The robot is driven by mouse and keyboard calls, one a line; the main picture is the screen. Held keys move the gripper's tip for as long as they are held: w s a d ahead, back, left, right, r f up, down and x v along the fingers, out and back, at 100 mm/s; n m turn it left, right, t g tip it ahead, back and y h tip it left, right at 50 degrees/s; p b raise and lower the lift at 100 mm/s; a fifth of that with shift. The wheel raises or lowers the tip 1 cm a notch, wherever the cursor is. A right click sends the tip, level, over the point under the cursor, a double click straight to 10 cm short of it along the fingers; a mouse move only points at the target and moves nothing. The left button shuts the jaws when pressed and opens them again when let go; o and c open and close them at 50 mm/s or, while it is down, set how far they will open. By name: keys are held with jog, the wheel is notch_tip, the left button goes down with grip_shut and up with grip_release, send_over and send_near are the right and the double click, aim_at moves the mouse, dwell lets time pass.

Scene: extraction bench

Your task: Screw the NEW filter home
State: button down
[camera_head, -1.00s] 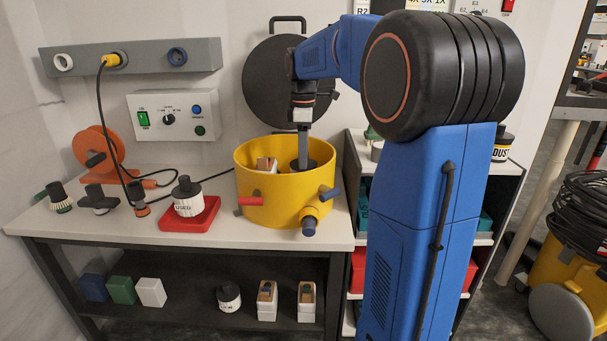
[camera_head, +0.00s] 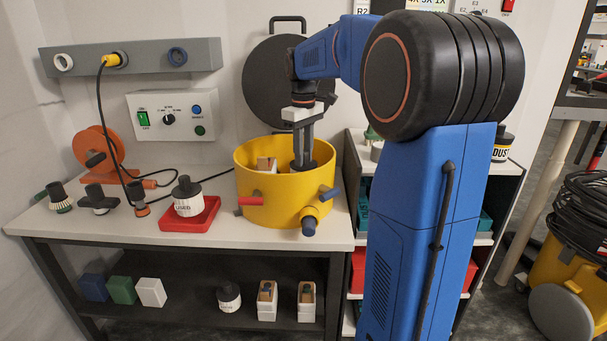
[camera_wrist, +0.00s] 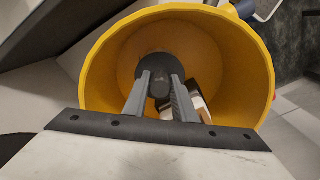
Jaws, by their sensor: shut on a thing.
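The yellow drum (camera_head: 262,208) stands open on the bench, and its inside wall fills much of the wrist view (camera_wrist: 230,60). A dark round filter cap (camera_head: 312,166) sits low inside the drum. My gripper (camera_head: 303,160) reaches down into the drum, its two fingers shut on the cap's central knob. The wrist view shows the fingers on either side of the knob (camera_wrist: 160,88) over the dark cap (camera_wrist: 157,66). The filter's body and its seat are hidden. A used filter (camera_head: 187,204), white with a dark top, stands on a red tray (camera_head: 173,222).
A white and brown box-like item (camera_head: 266,164) is inside the drum, close to the cap. The round dark lid (camera_head: 262,85) leans on the wall behind. Several attachments stand at the bench's left, near an orange cable reel (camera_head: 92,148). A black cable hangs there.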

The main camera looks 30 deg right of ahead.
jog(key=m, duration=0.6)
jog(key=shift+m, duration=0.4)
jog(key=m, duration=0.6)
jog(key=shift+m, duration=0.4)
jog(key=c, duration=1.4)
grip_release()
jog(key=shift+c, duration=0.2)
